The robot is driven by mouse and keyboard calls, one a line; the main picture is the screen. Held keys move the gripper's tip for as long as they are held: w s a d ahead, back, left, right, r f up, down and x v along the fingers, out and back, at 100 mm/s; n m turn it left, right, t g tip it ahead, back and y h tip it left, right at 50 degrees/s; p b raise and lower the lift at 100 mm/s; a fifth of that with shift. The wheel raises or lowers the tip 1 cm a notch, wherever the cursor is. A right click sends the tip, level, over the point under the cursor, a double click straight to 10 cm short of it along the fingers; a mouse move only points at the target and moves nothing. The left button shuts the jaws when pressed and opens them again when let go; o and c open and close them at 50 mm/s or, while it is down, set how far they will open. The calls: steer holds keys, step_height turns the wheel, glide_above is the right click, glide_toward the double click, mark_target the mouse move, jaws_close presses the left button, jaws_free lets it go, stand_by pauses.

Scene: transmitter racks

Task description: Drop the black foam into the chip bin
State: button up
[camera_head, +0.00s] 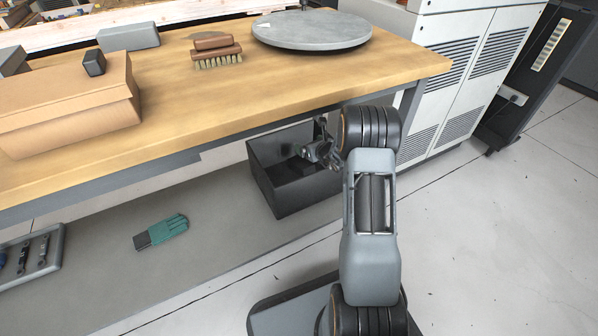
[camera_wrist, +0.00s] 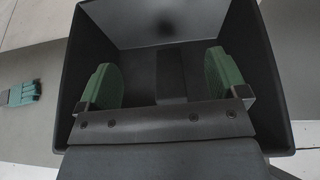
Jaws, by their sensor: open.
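The chip bin (camera_head: 292,196) is a dark, open-topped box on the grey shelf under the wooden bench. My gripper (camera_head: 318,150) is over its opening in the head view. In the wrist view the bin's walls (camera_wrist: 262,75) surround the two green-padded fingers (camera_wrist: 158,82), which are wide apart. A dark block (camera_wrist: 172,72), which looks like the black foam, shows between and beyond the fingers, inside the bin. It touches neither finger; its lower end is hidden by my gripper's body. I cannot tell whether it rests on the bin floor.
A green-and-dark glove-like item (camera_head: 161,232) lies on the shelf left of the bin. A tool tray (camera_head: 32,255) is farther left. On the bench (camera_head: 230,105) are a cardboard box (camera_head: 70,105) with a small black block (camera_head: 94,62), a brush (camera_head: 217,52) and a round plate (camera_head: 312,30).

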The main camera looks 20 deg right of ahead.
steer(key=p+v, duration=0.5)
steer(key=v, duration=0.8)
steer(key=shift+s, duration=0.4)
